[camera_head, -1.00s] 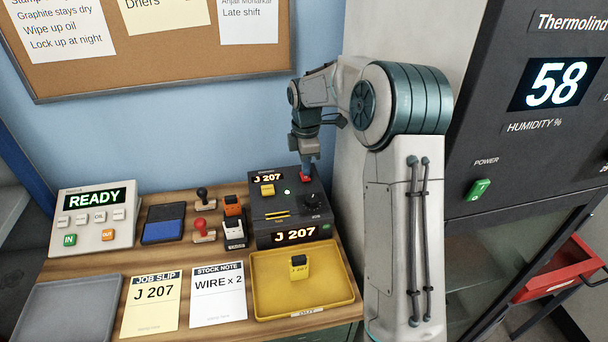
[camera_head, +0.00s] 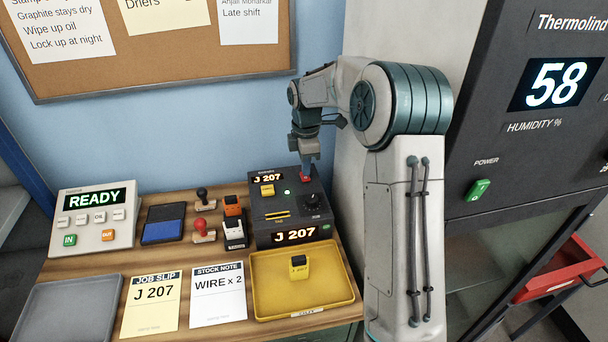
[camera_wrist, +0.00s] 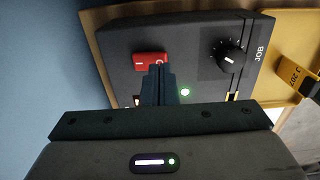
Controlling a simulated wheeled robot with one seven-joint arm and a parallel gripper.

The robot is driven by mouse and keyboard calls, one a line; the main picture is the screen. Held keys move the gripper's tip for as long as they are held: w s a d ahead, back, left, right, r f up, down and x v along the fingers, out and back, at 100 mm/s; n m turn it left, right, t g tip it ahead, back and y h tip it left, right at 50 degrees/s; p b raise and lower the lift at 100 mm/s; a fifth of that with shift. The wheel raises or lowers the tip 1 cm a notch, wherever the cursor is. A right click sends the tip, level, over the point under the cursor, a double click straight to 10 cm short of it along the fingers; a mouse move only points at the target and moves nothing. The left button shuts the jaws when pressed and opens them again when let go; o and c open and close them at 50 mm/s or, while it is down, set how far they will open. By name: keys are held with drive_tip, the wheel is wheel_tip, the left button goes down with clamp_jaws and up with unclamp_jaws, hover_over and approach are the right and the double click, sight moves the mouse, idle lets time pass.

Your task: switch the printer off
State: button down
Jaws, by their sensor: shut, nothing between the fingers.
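The printer (camera_head: 272,214) is a dark box at the back right of the bench, with lit "J 207" displays and a green light (camera_head: 287,192) that is on. Its red rocker switch (camera_wrist: 147,62) is on the top face, beside the black knob (camera_wrist: 229,55). My gripper (camera_head: 307,172) is shut and empty, pointing down over the switch. In the wrist view my fingertips (camera_wrist: 158,68) cover part of the red switch, at its right half. I cannot tell whether they touch it. The green light (camera_wrist: 185,92) also glows in the wrist view.
A yellow tray (camera_head: 262,302) with a yellow-black block (camera_head: 299,267) stands in front of the printer. Stamps (camera_head: 204,231) and an ink pad (camera_head: 163,232) are to its left. A grey terminal (camera_head: 95,238) reads READY. A dark cabinet (camera_head: 500,160) stands at right.

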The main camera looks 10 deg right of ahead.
sight(306, 179)
drive_tip(key=shift+f+b, duration=0.6)
drive_tip(key=shift+f, duration=0.4)
idle(0.8)
drive_tip(key=shift+r, duration=0.1)
wheel_tip(306, 179, up, 7)
drive_tip(key=p, duration=0.5)
drive_tip(key=shift+p, duration=0.3)
idle(0.3)
drive_tip(key=s+r+m+t+b, duration=0.1)
drive_tip(key=s+r+m, duration=0.3)
drive_tip(key=s, duration=0.4)
drive_tip(key=s+r+m+t, duration=0.1)
drive_tip(key=s+r+m, duration=0.4)
drive_tip(key=s, duration=0.3)
drive_tip(key=s+f+m+t+b, duration=0.1)
drive_tip(key=s+f+m, duration=0.1)
drive_tip(key=s+m, duration=0.7)
drive_tip(key=shift+s+f+t, duration=0.25)
drive_tip(key=shift+s+t, duration=0.15)
drive_tip(key=shift+s, duration=3.15)
